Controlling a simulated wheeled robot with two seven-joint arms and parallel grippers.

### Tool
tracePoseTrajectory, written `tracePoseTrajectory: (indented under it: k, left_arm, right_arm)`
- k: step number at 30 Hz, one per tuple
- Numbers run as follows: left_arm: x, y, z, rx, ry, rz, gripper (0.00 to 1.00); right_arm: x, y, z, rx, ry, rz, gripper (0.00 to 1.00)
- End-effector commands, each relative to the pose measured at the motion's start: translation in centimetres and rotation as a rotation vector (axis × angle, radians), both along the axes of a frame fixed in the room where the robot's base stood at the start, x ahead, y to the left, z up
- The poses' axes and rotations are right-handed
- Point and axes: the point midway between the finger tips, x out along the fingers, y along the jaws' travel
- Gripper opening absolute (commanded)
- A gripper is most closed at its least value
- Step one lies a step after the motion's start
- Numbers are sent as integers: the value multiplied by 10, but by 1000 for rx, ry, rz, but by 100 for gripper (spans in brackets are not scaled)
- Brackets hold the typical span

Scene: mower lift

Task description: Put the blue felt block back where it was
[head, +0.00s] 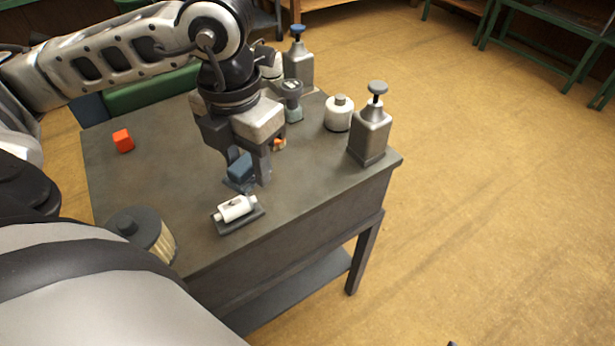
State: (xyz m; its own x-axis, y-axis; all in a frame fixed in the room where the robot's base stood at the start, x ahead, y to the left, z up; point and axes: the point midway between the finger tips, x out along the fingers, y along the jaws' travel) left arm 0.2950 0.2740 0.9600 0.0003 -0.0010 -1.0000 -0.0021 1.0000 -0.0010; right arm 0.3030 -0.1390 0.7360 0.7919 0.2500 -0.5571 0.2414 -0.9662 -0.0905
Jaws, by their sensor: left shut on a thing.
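The blue felt block (240,168) is between the fingers of my left gripper (250,172), which points down over the middle of the dark table. My left gripper is shut on it. A dark bluish flat patch (238,187) shows directly under the block; I cannot tell whether the block touches it. The gripper's fingers hide part of the block. My right gripper is not in view.
A white cylinder on a dark pad (237,209) lies just in front of the gripper. A filter-like canister (143,234) stands front left, an orange block (123,140) back left. A grey dispenser (371,130), white jar (338,113) and blue-topped dispenser (298,62) stand right and behind. The table's left middle is clear.

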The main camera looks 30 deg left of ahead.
Motion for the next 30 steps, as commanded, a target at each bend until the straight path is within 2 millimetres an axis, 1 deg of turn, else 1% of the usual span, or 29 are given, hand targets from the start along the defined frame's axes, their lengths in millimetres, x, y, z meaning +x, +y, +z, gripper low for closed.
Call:
tracePoseTrajectory:
  k: [1, 5, 10, 12, 15, 18, 26, 30]
  left_arm:
    - [9, -2, -2, -5, 1, 2, 19]
    - [41, -7, -16, -4, 3, 1, 19]
    - [83, -11, -34, -2, 2, 1, 19]
    - [93, -12, -51, -1, 4, 1, 19]
    - [108, -13, -69, -1, 4, 1, 19]
    - [118, -14, -81, 0, 2, 0, 19]
    - [131, -15, -97, 1, 2, -2, 19]
    - [129, -15, -117, 1, 4, -2, 19]
  right_arm:
    - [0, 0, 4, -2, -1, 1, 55]
    - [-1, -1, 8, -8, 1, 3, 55]
    - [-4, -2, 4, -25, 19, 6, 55]
    - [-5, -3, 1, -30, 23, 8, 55]
    - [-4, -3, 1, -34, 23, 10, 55]
    - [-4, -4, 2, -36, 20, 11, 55]
    - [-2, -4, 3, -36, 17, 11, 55]
    - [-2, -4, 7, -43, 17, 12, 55]
